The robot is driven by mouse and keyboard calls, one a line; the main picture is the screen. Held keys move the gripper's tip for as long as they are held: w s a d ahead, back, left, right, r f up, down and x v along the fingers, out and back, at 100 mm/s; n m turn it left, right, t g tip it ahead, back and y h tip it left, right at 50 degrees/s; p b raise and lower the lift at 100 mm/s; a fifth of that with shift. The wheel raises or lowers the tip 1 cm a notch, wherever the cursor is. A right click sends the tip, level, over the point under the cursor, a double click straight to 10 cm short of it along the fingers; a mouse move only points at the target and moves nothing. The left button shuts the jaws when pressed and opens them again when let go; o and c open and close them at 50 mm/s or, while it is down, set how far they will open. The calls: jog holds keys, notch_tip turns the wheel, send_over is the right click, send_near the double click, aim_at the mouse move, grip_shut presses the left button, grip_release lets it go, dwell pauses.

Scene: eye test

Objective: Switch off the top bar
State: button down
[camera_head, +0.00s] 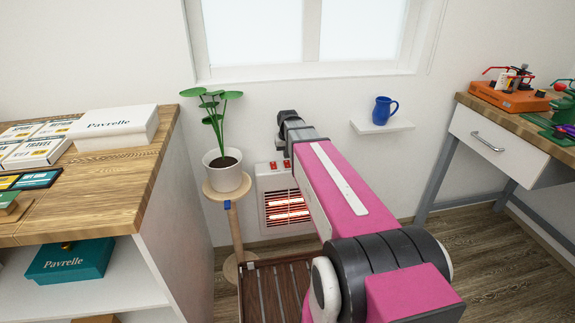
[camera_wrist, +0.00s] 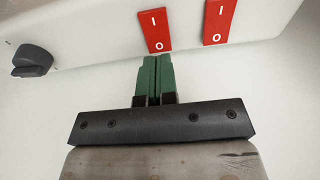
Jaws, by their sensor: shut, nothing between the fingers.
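A white wall heater (camera_head: 261,205) shows behind my arm in the head view, with glowing orange-red bars behind its grille; both the upper and lower bars look lit. Two small red rocker switches sit on its top. In the wrist view they are the left switch (camera_wrist: 154,30) and the right switch (camera_wrist: 220,21), each marked I above and O below. My gripper (camera_wrist: 155,62) is shut and empty, its green fingertips just below the O end of the left switch. I cannot tell whether they touch it. In the head view the fingers are hidden.
A dark knob (camera_wrist: 32,61) is left of the switches. A potted plant (camera_head: 226,172) on a wooden stand is close to the heater's left. A blue mug (camera_head: 382,110) stands on a small wall shelf (camera_head: 375,128). A counter and a workbench flank the area.

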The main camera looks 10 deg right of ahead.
aim_at(287, 162)
jog(key=shift+f, duration=1.05)
dwell(0.7)
jog(key=shift+r, duration=3.5)
jog(key=shift+s, duration=0.1)
jog(key=s+f+g, duration=0.1)
jog(key=s+f, duration=0.5)
jog(key=s, duration=0.4)
jog(key=s+f, duration=0.7)
jog(key=s, duration=0.4)
jog(key=shift+g, duration=0.4)
jog(key=shift+w, duration=0.1)
